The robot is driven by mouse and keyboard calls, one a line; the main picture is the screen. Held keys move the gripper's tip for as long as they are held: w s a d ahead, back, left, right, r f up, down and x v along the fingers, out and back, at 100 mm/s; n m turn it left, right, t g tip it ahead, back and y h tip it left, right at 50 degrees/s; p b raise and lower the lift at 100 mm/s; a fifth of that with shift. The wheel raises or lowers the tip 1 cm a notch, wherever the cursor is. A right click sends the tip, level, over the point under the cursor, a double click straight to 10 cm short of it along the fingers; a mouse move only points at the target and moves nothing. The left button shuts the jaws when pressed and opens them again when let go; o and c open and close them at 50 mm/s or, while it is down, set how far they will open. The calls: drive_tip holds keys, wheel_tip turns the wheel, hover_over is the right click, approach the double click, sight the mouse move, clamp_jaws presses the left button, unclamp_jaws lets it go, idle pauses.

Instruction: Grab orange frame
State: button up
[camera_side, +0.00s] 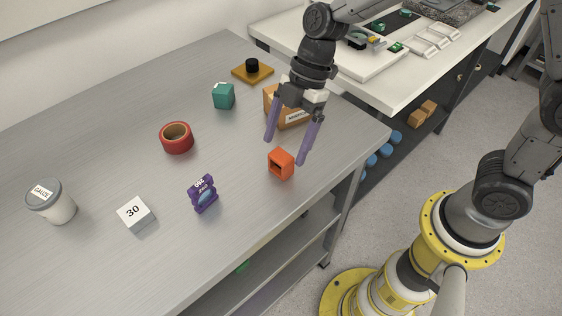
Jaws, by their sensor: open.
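The orange frame (281,164) is a small box-like block with an opening in its front face. It stands on the grey table near the front edge, towards the right end. My gripper (286,151) has two purple fingers pointing down. They are spread apart, with nothing seen between them. The fingertips appear just above and around the top of the orange frame, one to its upper left and one to its right. I cannot tell from this view whether they touch it.
A cardboard box (291,119) sits right behind my gripper. A teal cube (223,96), a red tape roll (177,138), a purple packet (203,194), a white block marked 30 (136,215) and a lidded cup (51,202) stand to the left. The table's front edge is close.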

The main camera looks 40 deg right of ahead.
sight(283, 154)
drive_tip(key=x, duration=0.5)
drive_tip(key=shift+d+f, duration=0.15)
drive_tip(key=shift+d, duration=0.15)
clamp_jaws()
